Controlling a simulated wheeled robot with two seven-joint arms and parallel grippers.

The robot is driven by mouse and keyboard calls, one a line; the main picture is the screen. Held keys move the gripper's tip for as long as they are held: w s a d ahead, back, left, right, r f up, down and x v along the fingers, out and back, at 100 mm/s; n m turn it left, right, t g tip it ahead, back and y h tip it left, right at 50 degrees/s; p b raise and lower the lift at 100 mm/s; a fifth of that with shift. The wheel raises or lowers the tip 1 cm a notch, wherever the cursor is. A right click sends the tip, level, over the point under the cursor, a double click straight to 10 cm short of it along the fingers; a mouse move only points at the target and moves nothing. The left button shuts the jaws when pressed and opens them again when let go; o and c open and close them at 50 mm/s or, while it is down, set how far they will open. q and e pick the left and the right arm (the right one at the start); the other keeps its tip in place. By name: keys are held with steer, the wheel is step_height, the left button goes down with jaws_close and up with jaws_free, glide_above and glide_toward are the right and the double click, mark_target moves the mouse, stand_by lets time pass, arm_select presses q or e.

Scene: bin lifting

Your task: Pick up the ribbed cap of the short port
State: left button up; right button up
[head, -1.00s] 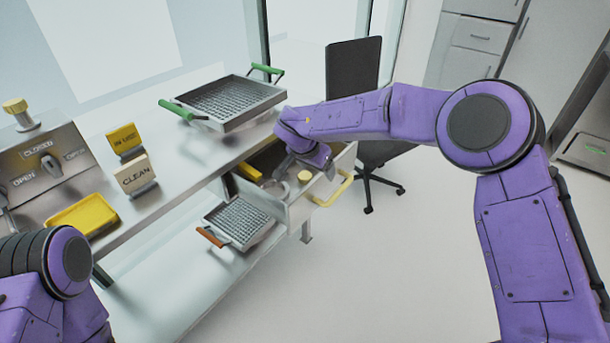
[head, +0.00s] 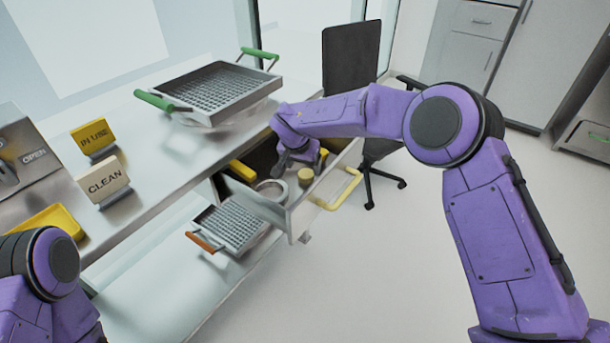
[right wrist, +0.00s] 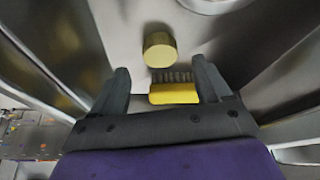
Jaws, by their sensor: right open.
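A short yellow cap (head: 305,176) stands in the open drawer (head: 296,220). In the right wrist view the cap (right wrist: 159,50) is a small cylinder with what looks like a ribbed side. My right gripper (head: 287,166) reaches down into the drawer, left of the cap in the head view. In the right wrist view the right gripper (right wrist: 162,76) is open, and the cap stands beyond its fingertips, apart from them. A yellow brush (right wrist: 174,94) with dark bristles lies between the fingers, with no visible grip on it. My left gripper is out of view.
A metal ring (head: 271,189) and a yellow item (head: 243,171) are also in the drawer, close to its walls. The drawer has a yellow handle (head: 340,190). A green-handled basket (head: 219,91) is on the bench above; an orange-handled basket (head: 232,226) is below.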

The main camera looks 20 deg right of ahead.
mark_target(305, 174)
steer(key=x, duration=0.4)
steer(key=shift+a+f, duration=0.1)
steer(key=shift+f, duration=0.15)
steer(key=c, duration=1.1)
